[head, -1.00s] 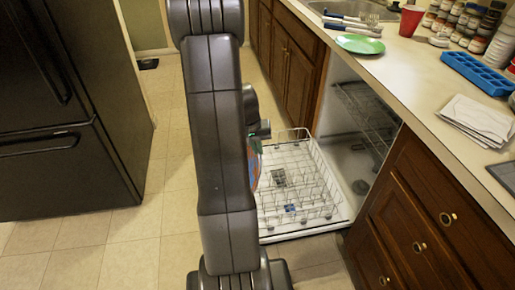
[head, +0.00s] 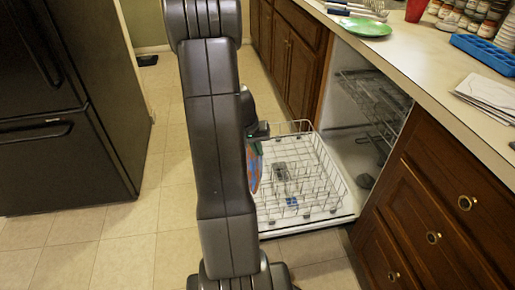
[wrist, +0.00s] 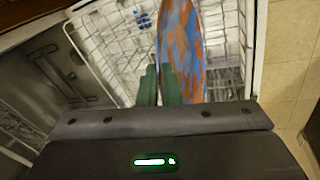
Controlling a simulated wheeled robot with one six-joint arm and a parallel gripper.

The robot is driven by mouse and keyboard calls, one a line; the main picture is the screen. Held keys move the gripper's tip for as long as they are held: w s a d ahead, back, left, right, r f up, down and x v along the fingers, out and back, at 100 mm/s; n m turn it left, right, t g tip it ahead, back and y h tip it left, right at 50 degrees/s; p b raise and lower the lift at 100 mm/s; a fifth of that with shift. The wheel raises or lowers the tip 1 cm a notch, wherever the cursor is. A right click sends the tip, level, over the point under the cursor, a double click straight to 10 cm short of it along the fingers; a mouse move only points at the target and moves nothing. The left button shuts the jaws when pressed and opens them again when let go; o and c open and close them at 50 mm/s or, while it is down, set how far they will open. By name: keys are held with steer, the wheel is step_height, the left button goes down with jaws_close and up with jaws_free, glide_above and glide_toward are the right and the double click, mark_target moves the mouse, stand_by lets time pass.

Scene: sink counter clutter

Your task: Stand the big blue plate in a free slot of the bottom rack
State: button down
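The big plate (wrist: 184,45), patterned in blue and orange, is in my gripper (wrist: 160,88). In the wrist view it stands nearly edge-on, with its rim between the green fingers. In the head view the plate (head: 254,170) hangs upright beside my arm, which hides part of it. The white wire bottom rack (head: 325,192) is pulled out on the open dishwasher door. The plate is over the left side of the rack in the head view; I cannot tell whether they touch. The rack (wrist: 105,35) also shows behind the plate in the wrist view.
A grey item (head: 280,172) and a blue item (head: 291,202) sit in the rack. The upper rack (head: 375,105) is inside the dishwasher. Wooden drawers (head: 430,205) stand to the right. A green plate (head: 361,27) lies on the counter.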

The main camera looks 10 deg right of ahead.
step_height(320, 180, down, 8)
steer(key=b, duration=0.6)
steer(key=shift+f+b, duration=0.1)
steer(key=shift+b, duration=0.2)
steer(key=shift+f+b, duration=0.45)
steer(key=shift+f, duration=0.05)
stand_by(0.6)
steer(key=c, duration=1.5)
jaws_free()
steer(key=shift+c, duration=0.2)
steer(key=p+v, duration=0.5)
steer(key=v, duration=0.9)
steer(key=b, duration=0.5)
glide_toward(258, 167)
steer(key=f, duration=0.2)
steer(key=s+d+f, duration=0.1)
steer(key=f, duration=0.1)
steer(key=s+f, duration=0.1)
steer(key=shift+s+d+f, duration=0.15)
steer(key=shift+d+f, duration=0.2)
steer(key=shift+f, duration=0.05)
steer(key=shift+r+p, duration=0.1)
steer(key=shift+p, duration=0.2)
